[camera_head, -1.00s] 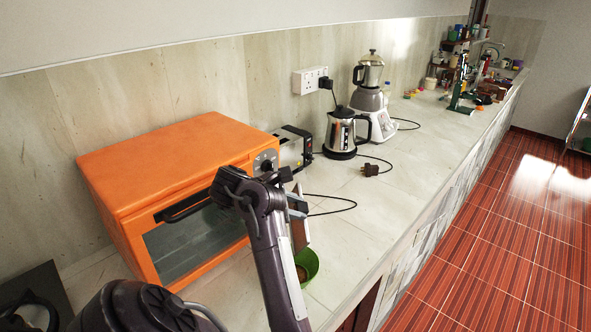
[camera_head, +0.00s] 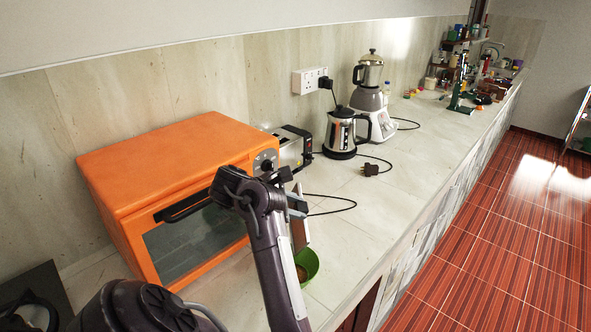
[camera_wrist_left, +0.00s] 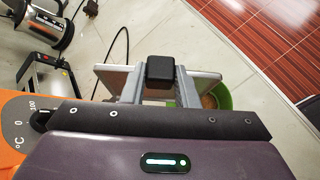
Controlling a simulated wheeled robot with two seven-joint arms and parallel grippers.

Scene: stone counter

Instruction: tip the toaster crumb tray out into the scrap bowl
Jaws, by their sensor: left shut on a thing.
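My left gripper (camera_head: 296,205) is shut on the crumb tray (camera_head: 301,232), a thin pale panel held steeply tilted over the counter beside the orange oven. In the left wrist view the tray (camera_wrist_left: 203,86) shows behind the fingers (camera_wrist_left: 160,88), with a black block between them. The green scrap bowl (camera_head: 311,262) stands on the counter just below the tray, partly hidden by my arm; brown bits show inside it. The bowl's rim also shows in the left wrist view (camera_wrist_left: 225,92). The toaster (camera_head: 292,150) stands behind the oven's right end. My right gripper is not in view.
The orange toaster oven (camera_head: 170,165) stands close on the left. A kettle (camera_head: 341,132), a blender (camera_head: 371,95) and a loose plug with its cord (camera_head: 370,169) are farther back. The counter's front edge is close to the bowl's right; the counter between is clear.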

